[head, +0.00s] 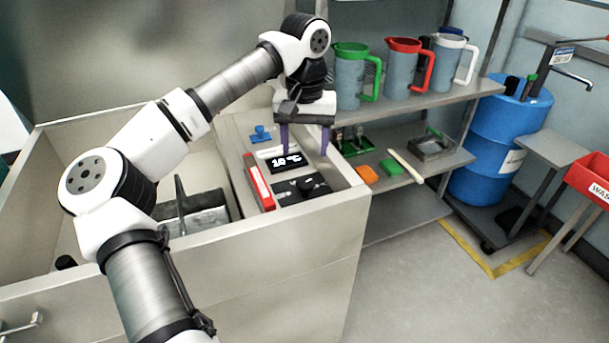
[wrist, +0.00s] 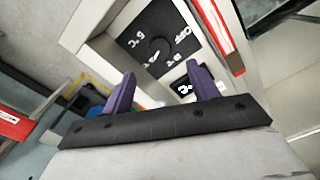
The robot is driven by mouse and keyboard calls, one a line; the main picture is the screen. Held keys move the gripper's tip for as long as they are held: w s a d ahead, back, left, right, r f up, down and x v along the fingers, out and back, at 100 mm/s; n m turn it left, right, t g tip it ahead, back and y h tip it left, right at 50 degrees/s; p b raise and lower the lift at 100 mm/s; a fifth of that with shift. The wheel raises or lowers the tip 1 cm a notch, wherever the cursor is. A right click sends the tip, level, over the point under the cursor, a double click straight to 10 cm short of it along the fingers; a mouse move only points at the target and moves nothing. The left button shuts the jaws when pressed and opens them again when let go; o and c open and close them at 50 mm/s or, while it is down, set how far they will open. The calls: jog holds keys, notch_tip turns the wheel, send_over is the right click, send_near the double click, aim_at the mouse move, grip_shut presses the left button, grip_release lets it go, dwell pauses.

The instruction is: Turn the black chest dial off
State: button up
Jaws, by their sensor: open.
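The black chest dial (head: 305,186) sits on a black plate on the chest's control panel, just below the small display (head: 286,162) in the head view. In the wrist view the dial (wrist: 158,46) shows beyond the fingertips, with white markings around it, including "OFF". Its exact pointing direction is hard to tell. My gripper (head: 304,147) is above the panel beside the display, with its purple fingers pointing down. The gripper (wrist: 160,92) is open and empty in the wrist view, apart from the dial.
A red-handled bar (head: 259,183) lies left of the dial, and a blue valve (head: 260,133) stands behind. The chest (head: 290,235) has raised walls around an open well. A shelf to the right holds pitchers (head: 402,68), an orange block (head: 367,174) and a green block (head: 391,167).

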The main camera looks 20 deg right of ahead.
aim_at(305, 183)
notch_tip(305, 183, down, 9)
jog(key=shift+f+p, duration=0.2)
jog(key=shift+p, duration=0.35)
jog(key=shift+c, duration=0.5)
jog(key=c, duration=0.9)
